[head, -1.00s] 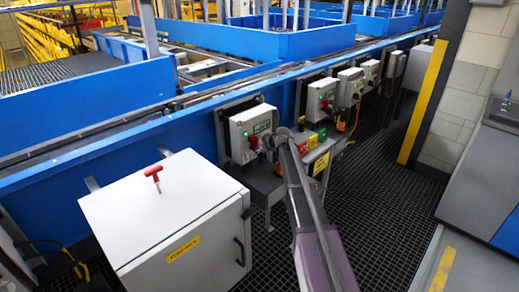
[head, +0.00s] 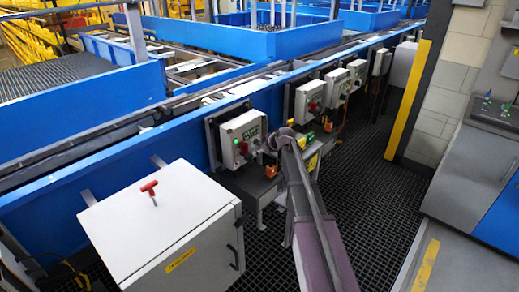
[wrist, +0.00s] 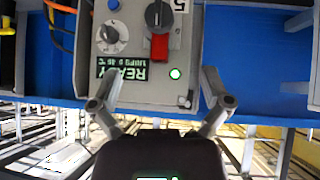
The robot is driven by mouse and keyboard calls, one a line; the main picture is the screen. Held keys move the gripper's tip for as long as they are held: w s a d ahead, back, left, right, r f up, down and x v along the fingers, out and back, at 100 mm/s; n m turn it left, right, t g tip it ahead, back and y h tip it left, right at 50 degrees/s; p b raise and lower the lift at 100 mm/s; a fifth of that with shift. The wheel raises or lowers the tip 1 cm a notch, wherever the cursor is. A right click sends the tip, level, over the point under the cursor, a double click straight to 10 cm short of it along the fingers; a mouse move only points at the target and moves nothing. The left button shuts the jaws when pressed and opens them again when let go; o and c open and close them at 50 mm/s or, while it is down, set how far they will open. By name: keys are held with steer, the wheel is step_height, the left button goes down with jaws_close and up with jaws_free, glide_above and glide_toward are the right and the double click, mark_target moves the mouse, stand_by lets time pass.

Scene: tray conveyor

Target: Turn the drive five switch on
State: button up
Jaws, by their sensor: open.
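The nearest grey control box (head: 228,150) hangs on the blue conveyor side, with a lit green display. In the wrist view the box (wrist: 185,95) shows upside down, with a "5" label cut off at the top edge. It carries a black rotary switch (wrist: 158,14) with a red handle part (wrist: 160,47), a lit green lamp (wrist: 175,73), a smaller grey knob (wrist: 111,38) and a display reading READY. My gripper (wrist: 161,76) is open and empty in front of the box, its fingers spread either side. In the head view my gripper (head: 272,143) partly covers the box's right side.
More control boxes (head: 311,97) line the conveyor to the right. Orange and yellow parts (head: 272,171) sit beside my arm. A yellow post (head: 407,100) stands at right; the dark grating floor (head: 365,190) is clear.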

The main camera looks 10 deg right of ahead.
steer(key=s+a+f+m+g+b, duration=0.1)
steer(key=s+a+f+g+b, duration=0.1)
steer(key=s+f+b, duration=0.5)
steer(key=s+a+f+m+g+y+b, duration=0.1)
steer(key=s+a+f+m+g+b, duration=0.1)
steer(key=s+f+b, duration=0.5)
steer(key=shift+s+a+f, duration=0.75)
steer(key=shift+s+f, duration=0.7)
steer(key=shift+s, duration=1.75)
steer(key=s+d+f+m+g+h, duration=0.15)
steer(key=s+m+g+h, duration=0.3)
steer(key=s, duration=1.15)
step_height(320, 180, up, 15)
steer(key=p, duration=1.6)
steer(key=shift+a+r+n, duration=0.15)
steer(key=shift+r+n, duration=0.05)
steer(key=shift+n, duration=0.15)
steer(key=shift+t+h, duration=0.25)
